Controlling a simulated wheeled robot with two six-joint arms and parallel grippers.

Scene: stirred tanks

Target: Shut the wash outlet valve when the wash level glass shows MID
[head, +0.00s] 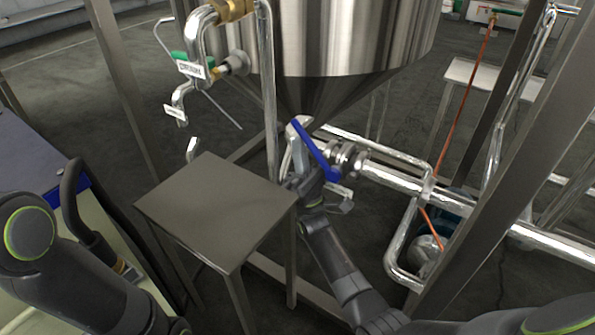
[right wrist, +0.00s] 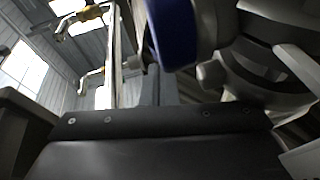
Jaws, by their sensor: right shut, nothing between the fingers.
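A valve with a blue lever (head: 317,152) sits on the steel outlet pipe (head: 392,178) just below the tank cone. The lever slants from upper left to lower right, at an angle across the pipe. My right gripper (head: 308,186) is shut and empty, close below the lever on its near side; I cannot tell whether it touches. In the right wrist view the blue lever (right wrist: 172,32) is large and close at the top, with the metal valve body (right wrist: 255,70) beside it. My left gripper does not show clearly. I cannot make out a level reading.
A grey stool-like stand (head: 215,208) is close left of my right arm. The steel tank (head: 345,40) hangs above. A green-handled valve (head: 180,58) with a small label is at upper left. Steel frame posts (head: 510,160) and pipework crowd the right.

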